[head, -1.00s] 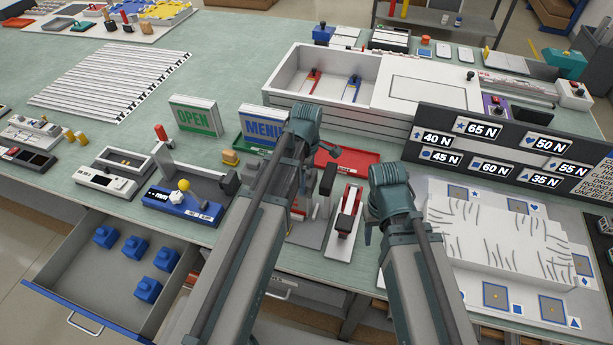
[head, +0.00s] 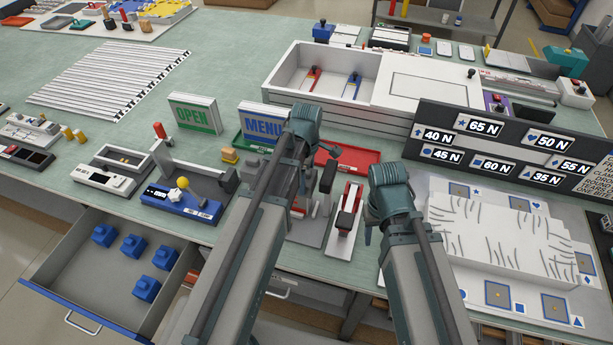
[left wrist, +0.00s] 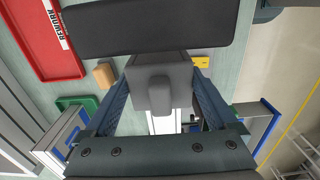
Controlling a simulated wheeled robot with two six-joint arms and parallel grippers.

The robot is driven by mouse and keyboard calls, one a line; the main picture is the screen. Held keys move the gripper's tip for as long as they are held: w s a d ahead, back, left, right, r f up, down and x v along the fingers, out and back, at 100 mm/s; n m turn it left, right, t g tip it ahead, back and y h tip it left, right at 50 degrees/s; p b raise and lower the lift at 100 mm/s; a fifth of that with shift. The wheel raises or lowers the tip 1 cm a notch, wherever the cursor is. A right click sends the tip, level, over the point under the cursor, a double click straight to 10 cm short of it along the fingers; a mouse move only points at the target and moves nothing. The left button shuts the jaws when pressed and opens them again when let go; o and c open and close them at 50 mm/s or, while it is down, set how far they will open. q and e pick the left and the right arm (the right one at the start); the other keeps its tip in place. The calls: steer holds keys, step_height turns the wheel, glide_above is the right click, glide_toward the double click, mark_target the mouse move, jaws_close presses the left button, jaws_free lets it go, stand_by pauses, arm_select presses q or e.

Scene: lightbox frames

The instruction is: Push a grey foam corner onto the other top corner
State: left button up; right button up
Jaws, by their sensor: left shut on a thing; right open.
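In the left wrist view my left gripper (left wrist: 160,92) is shut on a grey foam corner (left wrist: 158,72), a block with a small tab facing the camera. A white piece (left wrist: 163,122) shows behind it between the fingers; I cannot tell whether they touch. Several blue knobbed blocks (head: 133,247) lie in the open drawer (head: 85,277). The OPEN sign (head: 194,114) and the MENU sign (head: 264,117) stand upright on the table. My right gripper is hidden behind my right arm.
A blue-based device (head: 190,204) and a red tray (head: 362,158) flank my left arm. A dark bar (left wrist: 150,25) crosses the top of the left wrist view. A tan block (left wrist: 104,74) sits near the left finger. The dark force-label board (head: 480,150) stands at right.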

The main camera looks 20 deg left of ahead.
arm_select(q)
steer(key=shift+f, duration=0.1)
steer(key=o, duration=1)
step_height(320, 180, up, 14)
steer(key=p, duration=1.3)
steer(key=shift+p, duration=0.4)
steer(key=shift+f, duration=0.1)
